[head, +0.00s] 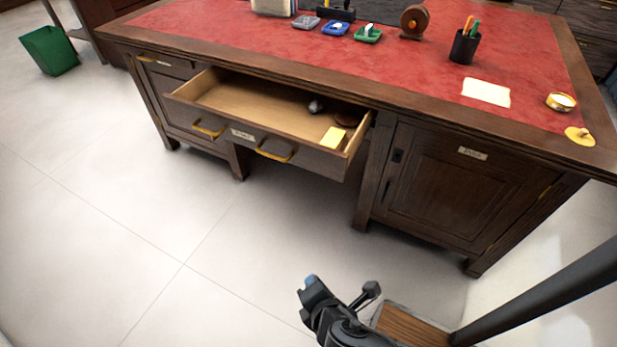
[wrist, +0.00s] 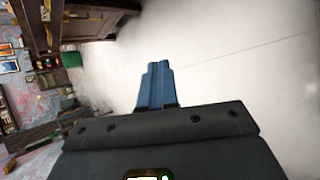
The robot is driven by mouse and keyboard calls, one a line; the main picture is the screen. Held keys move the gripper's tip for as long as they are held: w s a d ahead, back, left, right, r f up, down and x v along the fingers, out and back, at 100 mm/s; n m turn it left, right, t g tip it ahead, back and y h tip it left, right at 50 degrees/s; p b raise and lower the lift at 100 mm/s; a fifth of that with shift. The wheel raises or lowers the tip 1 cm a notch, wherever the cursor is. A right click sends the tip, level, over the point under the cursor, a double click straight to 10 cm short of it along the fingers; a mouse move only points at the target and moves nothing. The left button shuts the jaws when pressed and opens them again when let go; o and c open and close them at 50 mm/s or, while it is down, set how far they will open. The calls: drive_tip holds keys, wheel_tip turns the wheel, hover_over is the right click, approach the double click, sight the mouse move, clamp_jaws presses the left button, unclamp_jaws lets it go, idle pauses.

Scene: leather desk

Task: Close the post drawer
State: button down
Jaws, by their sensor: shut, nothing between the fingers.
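The post drawer (head: 236,132) is the wide middle drawer of the desk, and it stands pulled out in the head view. It has two brass handles (head: 275,154) and a small label on its front. Inside lie a yellow block (head: 334,137), a dark round thing and a small grey thing. My gripper (head: 312,291) is low in front of the desk, over the floor and well apart from the drawer. Its blue fingertips (wrist: 155,85) are together and empty in the wrist view. The drawer cannot be made out in the wrist view.
The desk (head: 480,115) has a red leather top with small trays, a pen cup (head: 465,45), paper and a brass tin. A cabinet door (head: 455,185) is shut to the drawer's right. A green bin (head: 49,50) stands far left.

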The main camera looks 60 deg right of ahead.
drive_tip(key=w+d+n+g+h+b, duration=0.3)
drive_tip(key=w+d+h, duration=0.3)
drive_tip(key=w+d, duration=0.15)
drive_tip(key=n+g+h+b, duration=0.1)
drive_tip(key=g+h+b, duration=0.2)
drive_tip(key=h, duration=0.2)
approach(323, 159)
drive_tip(key=d, duration=0.7)
drive_tip(key=shift+w+f, duration=0.2)
drive_tip(key=shift+w, duration=0.1)
